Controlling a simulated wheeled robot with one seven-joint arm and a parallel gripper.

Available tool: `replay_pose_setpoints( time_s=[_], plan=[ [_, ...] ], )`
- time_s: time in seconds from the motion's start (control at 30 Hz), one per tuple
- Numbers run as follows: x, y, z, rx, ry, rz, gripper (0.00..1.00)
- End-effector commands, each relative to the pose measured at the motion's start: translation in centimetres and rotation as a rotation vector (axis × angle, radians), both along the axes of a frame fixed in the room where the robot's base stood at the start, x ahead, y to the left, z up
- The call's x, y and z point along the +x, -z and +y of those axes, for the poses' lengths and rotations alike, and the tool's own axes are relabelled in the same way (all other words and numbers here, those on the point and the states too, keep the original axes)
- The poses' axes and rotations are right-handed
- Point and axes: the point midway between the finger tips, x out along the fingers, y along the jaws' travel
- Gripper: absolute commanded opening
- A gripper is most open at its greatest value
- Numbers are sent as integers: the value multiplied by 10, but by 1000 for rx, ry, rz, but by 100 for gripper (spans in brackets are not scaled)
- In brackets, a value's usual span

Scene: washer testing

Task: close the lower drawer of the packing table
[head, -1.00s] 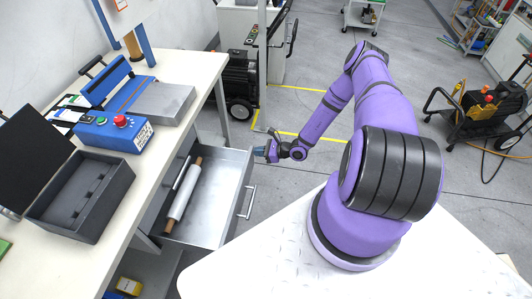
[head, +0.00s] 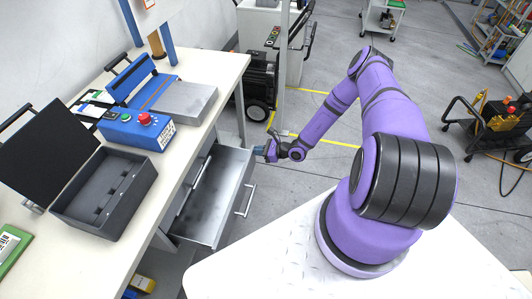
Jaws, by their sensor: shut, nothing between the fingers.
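The lower drawer (head: 215,213) of the packing table (head: 210,88) stands partly open, and the part of its grey metal inside that I see is bare. Its front, with a bar handle (head: 245,202), faces my base. A second handle (head: 192,187) shows above the drawer, at the shut upper drawer. My gripper (head: 260,151) is shut and empty at the far end of the lower drawer's front, close to its top edge. I cannot tell whether it touches. The back of the drawer is hidden under the tabletop.
On the tabletop are a blue sealing machine (head: 138,128) with a red button and an open black case (head: 104,190). A black wheeled machine (head: 259,80) stands behind the drawer's far end.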

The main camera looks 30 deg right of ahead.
Motion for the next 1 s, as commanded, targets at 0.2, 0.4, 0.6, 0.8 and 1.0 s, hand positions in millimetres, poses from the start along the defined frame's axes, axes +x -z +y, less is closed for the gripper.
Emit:
replay_pose_setpoints(
  time_s=[0.2,0.4,0.6,0.8,1.0],
  plan=[
    [40,0,42,0,-3,0,0],
    [70,0,71,0,-3,0,0],
    [89,0,89,0,-1,-1,0],
    [97,1,98,0,-1,1,0],
    [99,0,99,0,0,1,0]
  ],
)
